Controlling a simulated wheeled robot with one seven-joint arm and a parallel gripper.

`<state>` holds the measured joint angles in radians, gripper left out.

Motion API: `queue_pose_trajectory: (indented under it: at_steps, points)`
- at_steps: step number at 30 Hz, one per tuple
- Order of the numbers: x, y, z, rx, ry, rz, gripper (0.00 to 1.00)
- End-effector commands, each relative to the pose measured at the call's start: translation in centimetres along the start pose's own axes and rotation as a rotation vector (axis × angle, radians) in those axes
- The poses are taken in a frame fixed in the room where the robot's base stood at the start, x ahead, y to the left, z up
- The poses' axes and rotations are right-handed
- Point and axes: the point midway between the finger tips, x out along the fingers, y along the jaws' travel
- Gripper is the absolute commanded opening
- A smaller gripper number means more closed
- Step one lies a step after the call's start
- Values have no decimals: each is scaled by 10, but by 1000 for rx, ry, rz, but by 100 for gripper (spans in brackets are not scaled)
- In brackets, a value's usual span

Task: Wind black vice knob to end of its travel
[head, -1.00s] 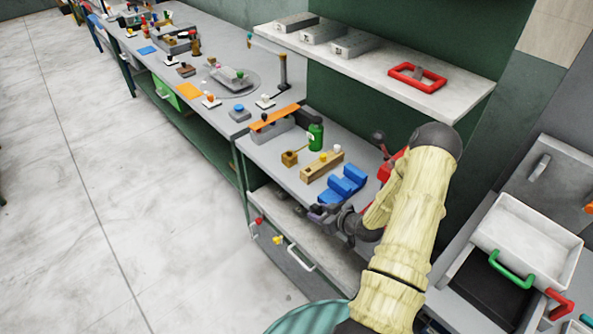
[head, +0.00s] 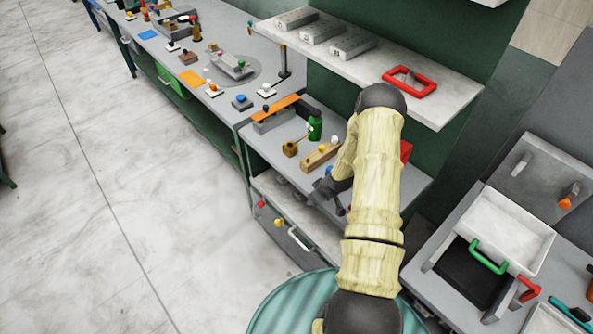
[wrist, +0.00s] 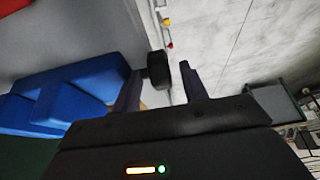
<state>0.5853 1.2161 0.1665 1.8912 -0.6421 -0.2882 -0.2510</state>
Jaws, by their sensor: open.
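The black vice knob (wrist: 158,70) shows in the wrist view as a dark round piece between my two fingertips. The blue vice (wrist: 70,92) lies to the left of it in that view. My gripper (wrist: 164,82) is open, with one finger on either side of the knob. The left finger looks very close to the knob; I cannot tell if it touches. There is a visible gap to the right finger. In the head view my arm hides the knob and most or all of the vice.
A wooden block with pegs (head: 320,155) and a green bottle (head: 315,128) stand left of my arm on the bench. A shelf (head: 345,62) with grey boxes and a red frame (head: 409,82) hangs above. A drawer handle (head: 300,239) juts out below the bench front.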

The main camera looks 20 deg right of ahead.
Motion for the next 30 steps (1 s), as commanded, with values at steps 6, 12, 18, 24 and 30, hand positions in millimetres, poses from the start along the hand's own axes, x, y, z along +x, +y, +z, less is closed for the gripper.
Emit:
queue_pose_trajectory:
  at_steps: [6,12,18,24,30]
  points:
    - [-2,-1,-6,-2,-129,0,44]
    - [-1,-1,-9,-2,-241,-1,44]
    - [0,-1,-11,-2,-340,-1,44]
    - [2,-1,-12,-1,-421,-1,44]
    - [-14,0,-20,0,-424,1,44]
